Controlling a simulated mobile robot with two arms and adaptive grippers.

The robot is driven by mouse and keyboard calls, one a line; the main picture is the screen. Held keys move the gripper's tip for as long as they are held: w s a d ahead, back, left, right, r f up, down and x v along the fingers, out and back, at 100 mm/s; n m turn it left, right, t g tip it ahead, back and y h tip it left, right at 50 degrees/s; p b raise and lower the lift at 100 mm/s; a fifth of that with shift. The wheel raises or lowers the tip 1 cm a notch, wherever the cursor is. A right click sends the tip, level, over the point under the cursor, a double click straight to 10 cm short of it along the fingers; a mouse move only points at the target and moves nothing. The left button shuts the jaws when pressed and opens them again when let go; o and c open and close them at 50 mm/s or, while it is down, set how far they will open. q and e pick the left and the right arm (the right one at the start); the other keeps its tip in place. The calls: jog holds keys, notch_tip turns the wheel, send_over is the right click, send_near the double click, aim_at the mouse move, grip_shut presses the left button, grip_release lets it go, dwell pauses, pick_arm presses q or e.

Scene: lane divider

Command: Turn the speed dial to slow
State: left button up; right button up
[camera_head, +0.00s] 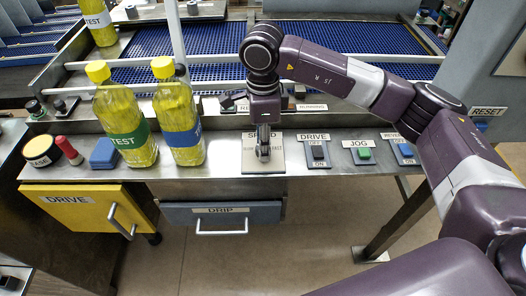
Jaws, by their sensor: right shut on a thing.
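The speed plate (277,165) is a beige panel on the steel ledge, its "SPEED" label partly covered by my gripper. My right gripper (263,155) points down over the middle of this plate and is shut on the dial there. The dial's knob is hidden behind the fingers, so I cannot tell which way it points. The lettering on the plate is also partly hidden. My left gripper is not in view.
Right of the plate are the DRIVE switch (318,153), the green JOG button (364,154) and a REVERSE switch (406,151). Yellow bottles (180,118) stand close on the left. Below are a yellow DRIVE door (80,210) and a DRIP drawer (262,213). Blue conveyor belts (330,38) lie behind.

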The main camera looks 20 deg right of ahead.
jog(key=shift+n+b, duration=0.55)
jog(key=shift+n, duration=0.05)
jog(key=o, duration=1.1)
jog(key=shift+o, duration=0.2)
notch_tip(320, 180, up, 12)
